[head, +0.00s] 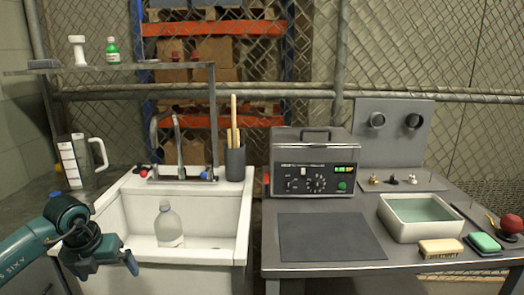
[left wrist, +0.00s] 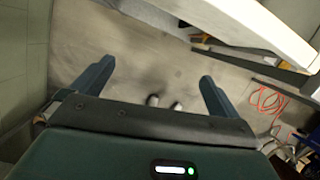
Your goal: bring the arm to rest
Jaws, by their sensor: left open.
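My left arm comes in from the lower left in the head view. Its gripper (head: 106,268) hangs in front of the sink's left front corner, empty. My right gripper does not show in either view.
The white sink (head: 240,225) holds a clear bottle (head: 168,228). Right of it, a grey table bears a control box (head: 313,165), a dark mat (head: 328,238), a basin of liquid (head: 388,220), a brush (head: 440,248) and a green sponge (head: 485,242).

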